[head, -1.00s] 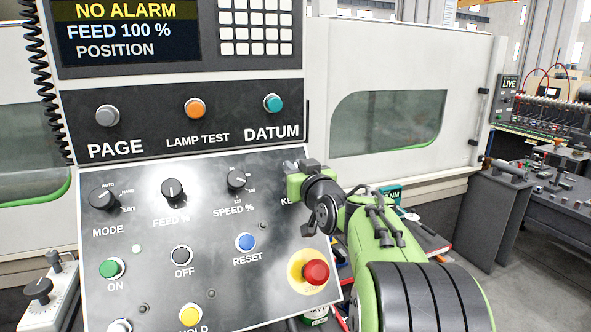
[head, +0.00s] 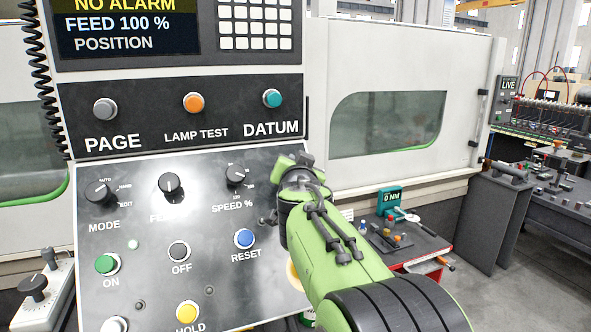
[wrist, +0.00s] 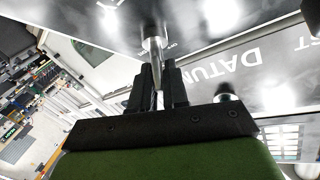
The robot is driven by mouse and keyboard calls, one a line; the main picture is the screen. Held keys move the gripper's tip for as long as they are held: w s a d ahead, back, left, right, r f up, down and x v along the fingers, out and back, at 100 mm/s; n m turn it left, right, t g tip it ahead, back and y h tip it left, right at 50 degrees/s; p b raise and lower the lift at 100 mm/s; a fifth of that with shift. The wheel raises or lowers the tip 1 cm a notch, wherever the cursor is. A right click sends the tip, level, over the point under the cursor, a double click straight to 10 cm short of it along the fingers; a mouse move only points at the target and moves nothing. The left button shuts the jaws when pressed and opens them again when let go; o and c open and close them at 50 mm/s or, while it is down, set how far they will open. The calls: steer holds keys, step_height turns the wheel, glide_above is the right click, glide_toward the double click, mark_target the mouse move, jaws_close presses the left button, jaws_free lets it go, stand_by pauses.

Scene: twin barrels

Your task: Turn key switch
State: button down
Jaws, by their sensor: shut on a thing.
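The key switch shows in the wrist view as a bright metal barrel (wrist: 153,44) standing out from the dark, lettered panel face. My gripper (wrist: 158,82) has its two black fingers at the barrel's near end, shut on a slim grey metal part that I take to be the key. The key's exact turn angle cannot be read. In the head view my green gripper body (head: 297,163) is at the right edge of the lower control panel (head: 150,250). My gripper and arm hide the switch there, and the fingertips are not clear.
Mode, feed and speed knobs (head: 236,174) and the blue RESET button (head: 243,238) lie left of my arm. My arm covers most of the emergency stop's yellow surround. A red tool cart (head: 425,240) stands right of the panel. Open floor shows further right.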

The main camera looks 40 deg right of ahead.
steer(key=m+g+h, duration=0.1)
steer(key=m+g, duration=0.1)
steer(key=m, duration=0.2)
steer(key=shift+w, duration=0.1)
steer(key=shift+f+m+g+h+p, duration=0.1)
steer(key=shift+m+g+h+p, duration=0.35)
steer(key=shift+m+g, duration=0.8)
steer(key=shift+m, duration=0.55)
steer(key=c, duration=1.2)
jaws_free()
steer(key=shift+c, duration=0.2)
steer(key=b+v, duration=0.1)
steer(key=v, duration=1.4)
steer(key=shift+s+a+b, duration=0.25)
steer(key=shift+s+b, duration=0.1)
